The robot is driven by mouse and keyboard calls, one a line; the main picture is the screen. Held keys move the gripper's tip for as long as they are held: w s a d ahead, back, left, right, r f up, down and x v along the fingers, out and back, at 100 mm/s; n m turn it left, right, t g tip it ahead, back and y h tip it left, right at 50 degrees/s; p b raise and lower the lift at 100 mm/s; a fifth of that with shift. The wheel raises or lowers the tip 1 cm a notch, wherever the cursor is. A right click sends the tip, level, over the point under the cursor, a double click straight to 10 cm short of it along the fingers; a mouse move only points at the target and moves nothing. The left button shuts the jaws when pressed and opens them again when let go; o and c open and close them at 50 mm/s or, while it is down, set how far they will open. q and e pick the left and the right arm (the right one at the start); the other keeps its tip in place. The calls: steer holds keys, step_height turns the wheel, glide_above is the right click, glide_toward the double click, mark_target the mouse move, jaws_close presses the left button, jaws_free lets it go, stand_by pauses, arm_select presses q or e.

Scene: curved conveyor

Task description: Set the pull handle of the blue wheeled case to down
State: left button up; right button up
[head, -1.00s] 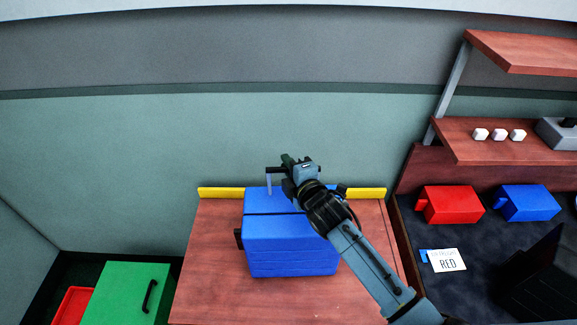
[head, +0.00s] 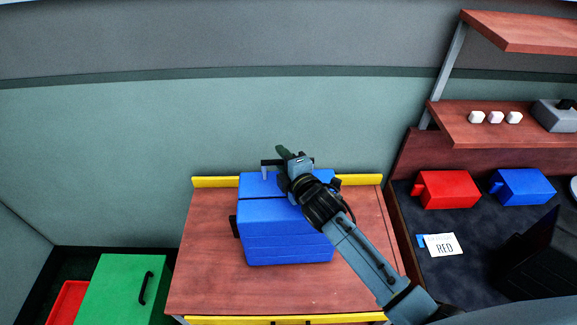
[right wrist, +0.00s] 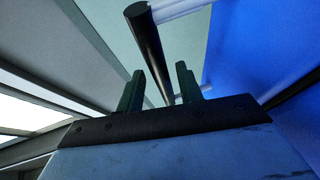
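The blue wheeled case (head: 288,236) stands on the wooden table. Its pull handle, a dark bar (head: 268,162) on light rods, sticks up a short way above the case's far top side. My right gripper (head: 280,153) is at the right part of this bar and hides some of it. In the right wrist view the two fingers of the right gripper (right wrist: 159,90) are apart, with the dark bar (right wrist: 148,48) running between them. I cannot tell whether they touch it. Blue case surface (right wrist: 260,50) fills the right side there. My left gripper is out of view.
A yellow strip (head: 215,182) edges the table's back. A green cabinet (head: 118,290) stands at left, beside a red bin (head: 68,302). At right, a dark bench holds a red box (head: 448,188), a blue box (head: 525,186) and a label card (head: 441,245), below wooden shelves.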

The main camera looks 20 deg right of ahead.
steer(key=v, duration=1.3)
steer(key=shift+s, duration=0.15)
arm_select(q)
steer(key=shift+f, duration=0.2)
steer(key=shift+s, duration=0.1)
